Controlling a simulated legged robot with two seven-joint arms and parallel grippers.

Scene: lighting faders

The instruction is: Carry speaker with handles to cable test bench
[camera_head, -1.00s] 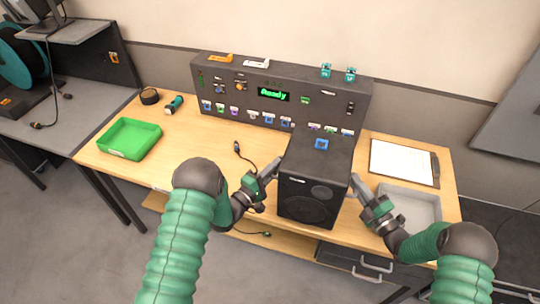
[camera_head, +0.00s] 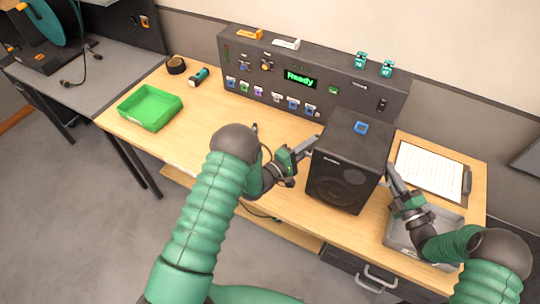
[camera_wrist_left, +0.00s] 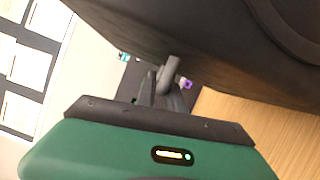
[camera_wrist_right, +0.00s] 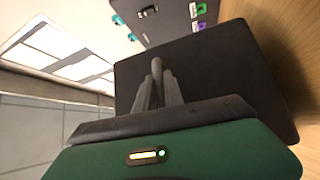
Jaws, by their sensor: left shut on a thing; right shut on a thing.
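The speaker (camera_head: 345,165) is a black upright box with a round cone on its front and a blue square mark on top. It shows over the right half of the wooden table (camera_head: 140,110), in front of the control panel; whether its base touches the table I cannot tell. My left gripper (camera_head: 312,143) is shut on the handle at its left side, and my right gripper (camera_head: 390,172) on the handle at its right side. Its dark side fills the top of the left wrist view (camera_wrist_left: 200,40). In the right wrist view its side (camera_wrist_right: 225,75) lies behind the fingers. The fingers mostly hide both handles.
A dark panel (camera_head: 235,55) reading "Ready" stands along the table's back. A green tray (camera_head: 150,107) is at left, a grey tray (camera_head: 400,240) at front right and a clipboard (camera_head: 430,170) at right. A grey bench (camera_head: 85,85) adjoins at left. The table's left middle is mostly clear.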

